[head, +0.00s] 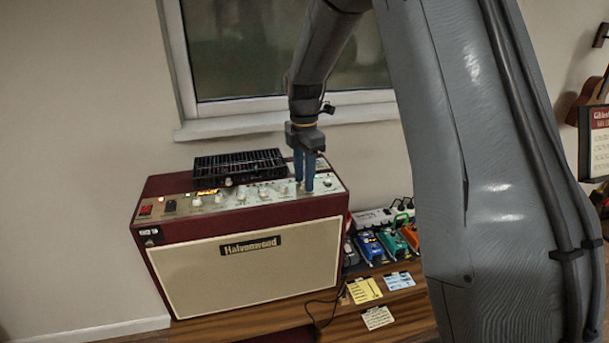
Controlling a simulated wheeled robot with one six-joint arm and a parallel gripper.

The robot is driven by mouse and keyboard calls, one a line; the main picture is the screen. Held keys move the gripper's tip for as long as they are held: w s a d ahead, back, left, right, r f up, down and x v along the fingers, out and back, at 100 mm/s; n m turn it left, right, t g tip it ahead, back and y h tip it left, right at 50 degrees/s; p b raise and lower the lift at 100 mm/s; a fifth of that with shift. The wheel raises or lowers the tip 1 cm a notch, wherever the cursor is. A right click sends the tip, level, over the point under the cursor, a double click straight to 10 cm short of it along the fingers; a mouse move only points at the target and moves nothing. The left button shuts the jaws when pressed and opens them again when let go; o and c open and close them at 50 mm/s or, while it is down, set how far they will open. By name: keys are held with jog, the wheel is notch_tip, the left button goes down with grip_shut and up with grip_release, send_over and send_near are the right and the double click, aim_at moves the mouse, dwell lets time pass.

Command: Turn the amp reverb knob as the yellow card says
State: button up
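The dark red amp (160,258), with a cream grille and a "Halvonwood" badge, stands on a wooden surface. Its top panel (180,205) carries a row of pale knobs; their labels are too small to read, so I cannot tell which one is reverb. My gripper (304,188) points down, its two blue fingertips at the right part of the knob row. A knob (327,181) shows just right of the fingers. Whether the fingers touch or hold a knob is hidden. The yellow card (363,290) lies right of the amp; its writing is not legible.
A black slotted unit (238,165) sits on the amp behind the knobs, left of my gripper. Colored pedals (369,246) and a power strip (378,217) stand to the right. A blue card (398,281) and a cream card (378,318) lie near the yellow one. A window is behind.

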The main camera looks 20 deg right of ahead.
grip_shut()
